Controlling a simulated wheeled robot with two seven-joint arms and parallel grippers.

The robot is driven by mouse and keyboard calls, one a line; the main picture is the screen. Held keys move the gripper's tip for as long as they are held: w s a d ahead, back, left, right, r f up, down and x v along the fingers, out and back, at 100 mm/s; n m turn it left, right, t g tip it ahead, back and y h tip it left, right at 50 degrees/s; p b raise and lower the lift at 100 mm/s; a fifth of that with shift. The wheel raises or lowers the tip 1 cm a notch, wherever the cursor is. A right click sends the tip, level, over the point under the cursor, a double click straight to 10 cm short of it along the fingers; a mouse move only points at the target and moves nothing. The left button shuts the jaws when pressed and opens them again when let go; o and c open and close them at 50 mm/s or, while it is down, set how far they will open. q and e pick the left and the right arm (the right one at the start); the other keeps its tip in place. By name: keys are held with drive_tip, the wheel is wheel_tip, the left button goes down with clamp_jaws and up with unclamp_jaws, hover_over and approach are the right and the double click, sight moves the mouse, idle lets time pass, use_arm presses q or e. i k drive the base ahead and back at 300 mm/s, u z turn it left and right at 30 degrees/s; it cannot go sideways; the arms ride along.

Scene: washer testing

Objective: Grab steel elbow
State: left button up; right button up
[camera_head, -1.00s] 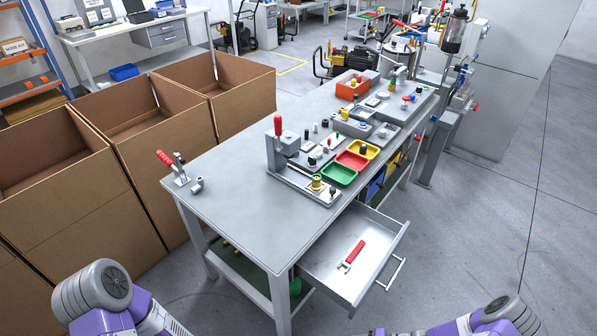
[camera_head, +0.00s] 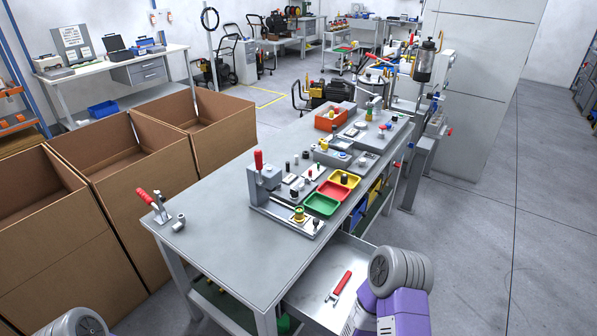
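The steel elbow (camera_head: 179,223) is a small grey pipe piece. It lies on the near left part of the grey workbench top (camera_head: 222,240), just right of a red-handled toggle clamp (camera_head: 155,206). Nothing touches the elbow from above. My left arm shows only as a grey and purple joint at the bottom left corner, and its gripper is out of view. My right arm reaches in at the bottom right, over the edge of the open drawer, and its gripper is out of view.
An open drawer (camera_head: 350,258) holds a red-handled tool (camera_head: 338,286). A press fixture (camera_head: 264,190) and green (camera_head: 321,204), red and yellow trays stand on the bench. Cardboard boxes (camera_head: 130,160) line the left side. The bench top around the elbow is mostly clear.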

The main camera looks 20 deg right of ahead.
sight(177, 226)
drive_tip(key=z, duration=0.2)
drive_tip(key=k, duration=0.45)
drive_tip(key=z, duration=0.9)
drive_tip(key=i, duration=0.55)
drive_tip(key=u, duration=3.4)
drive_tip(key=i, duration=1.45)
